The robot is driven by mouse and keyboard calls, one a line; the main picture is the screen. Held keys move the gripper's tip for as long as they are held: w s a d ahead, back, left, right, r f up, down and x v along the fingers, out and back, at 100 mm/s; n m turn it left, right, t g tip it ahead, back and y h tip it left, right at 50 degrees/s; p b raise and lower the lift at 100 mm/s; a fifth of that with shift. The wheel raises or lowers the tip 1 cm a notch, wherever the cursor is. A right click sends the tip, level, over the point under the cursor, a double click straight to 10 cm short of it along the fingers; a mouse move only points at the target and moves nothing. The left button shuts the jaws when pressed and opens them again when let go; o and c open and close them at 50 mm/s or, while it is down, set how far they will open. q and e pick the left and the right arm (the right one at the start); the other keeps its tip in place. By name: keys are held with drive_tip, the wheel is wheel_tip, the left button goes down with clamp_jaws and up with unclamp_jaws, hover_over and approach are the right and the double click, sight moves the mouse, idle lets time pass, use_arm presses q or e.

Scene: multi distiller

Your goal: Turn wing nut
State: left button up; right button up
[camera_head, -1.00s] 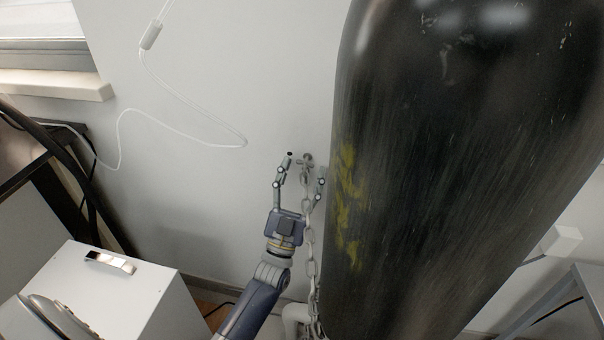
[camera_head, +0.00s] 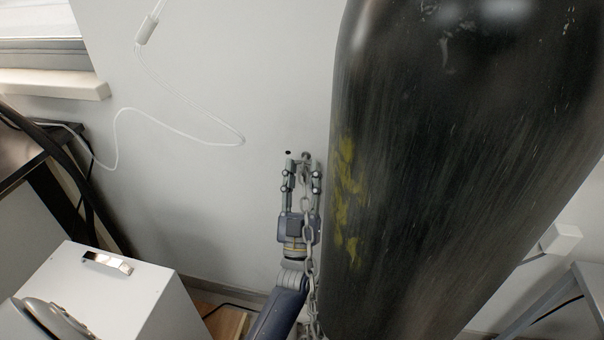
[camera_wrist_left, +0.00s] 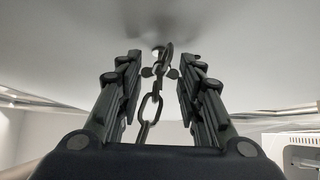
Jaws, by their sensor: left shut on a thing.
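The small grey wing nut (camera_head: 305,157) sits on the wall at the top of the hanging chain, left of the large black cylinder. In the left wrist view the wing nut (camera_wrist_left: 160,72) shows its two small wings, with the chain hanging from its hook. My left gripper (camera_head: 303,170) reaches up from below, with one finger on each side of the wing nut. Its two fingers (camera_wrist_left: 158,75) are closed in on the wing nut; the exact contact is hard to see. My right gripper is in neither view.
The tall black cylinder (camera_head: 450,170) with yellow marks stands close to my left gripper's right finger. The metal chain (camera_head: 309,235) hangs down beside the gripper. A white box (camera_head: 100,285) stands at lower left.

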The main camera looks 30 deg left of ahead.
use_arm(q)
drive_tip(key=o, duration=1.1)
drive_tip(key=v, duration=1.2)
drive_tip(key=shift+h, duration=0.3)
